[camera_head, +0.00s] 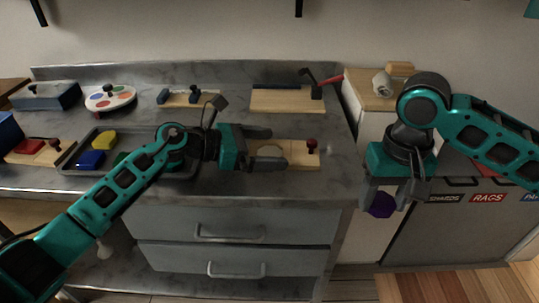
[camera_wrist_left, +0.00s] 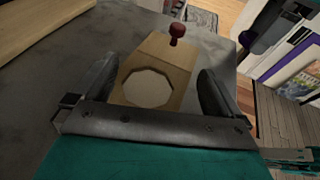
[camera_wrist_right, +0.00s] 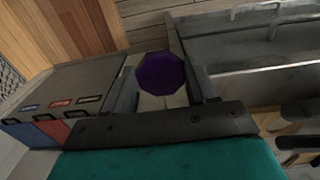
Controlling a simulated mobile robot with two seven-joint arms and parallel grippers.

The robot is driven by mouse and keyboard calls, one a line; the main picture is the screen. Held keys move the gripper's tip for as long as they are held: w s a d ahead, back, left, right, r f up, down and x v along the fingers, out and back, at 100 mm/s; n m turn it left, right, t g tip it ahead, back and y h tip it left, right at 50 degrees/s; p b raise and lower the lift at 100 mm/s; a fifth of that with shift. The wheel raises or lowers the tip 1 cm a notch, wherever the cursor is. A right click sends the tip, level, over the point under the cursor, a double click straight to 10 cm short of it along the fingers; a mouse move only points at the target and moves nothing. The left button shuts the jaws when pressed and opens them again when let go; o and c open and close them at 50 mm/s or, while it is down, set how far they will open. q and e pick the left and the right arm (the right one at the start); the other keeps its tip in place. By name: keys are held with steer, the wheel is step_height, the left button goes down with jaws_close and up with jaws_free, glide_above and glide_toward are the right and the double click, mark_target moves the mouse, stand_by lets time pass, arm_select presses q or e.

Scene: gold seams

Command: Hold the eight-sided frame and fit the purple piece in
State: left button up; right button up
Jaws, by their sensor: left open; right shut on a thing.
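The eight-sided frame (camera_wrist_left: 178,73) is a pale wooden board with an eight-sided hole and a dark red knob at its far end. In the head view the frame (camera_head: 299,152) lies on the grey worktop. My left gripper (camera_head: 277,148) is open, its two fingers on either side of the board's near part; I cannot tell if they touch it. It also shows in the left wrist view (camera_wrist_left: 150,85). The purple piece (camera_wrist_right: 161,73) is an eight-sided block. My right gripper (camera_head: 395,197) is shut on it, beyond the worktop's right edge, in the air.
A grey tray (camera_head: 68,164) with yellow, blue and green pieces lies left of the frame, partly behind my left arm. Wooden boards (camera_head: 274,103) stand along the back. A bin labelled RAGS (camera_head: 452,220) stands at the right. Drawers (camera_head: 232,226) lie below the worktop.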

arm_select(q)
steer(key=shift+s+f, duration=0.25)
steer(key=shift+f, duration=0.5)
steer(key=shift+c, duration=0.4)
steer(key=c, duration=0.4)
arm_select(e)
steer(key=shift+f, duration=0.1)
arm_select(q)
steer(key=o, duration=0.5)
steer(key=shift+w+r+p, duration=0.1)
steer(key=shift+r+p, duration=0.2)
steer(key=shift+r, duration=0.2)
arm_select(e)
steer(key=shift+w+r, duration=0.1)
steer(key=shift+r, duration=0.15)
steer(key=shift+f, duration=0.1)
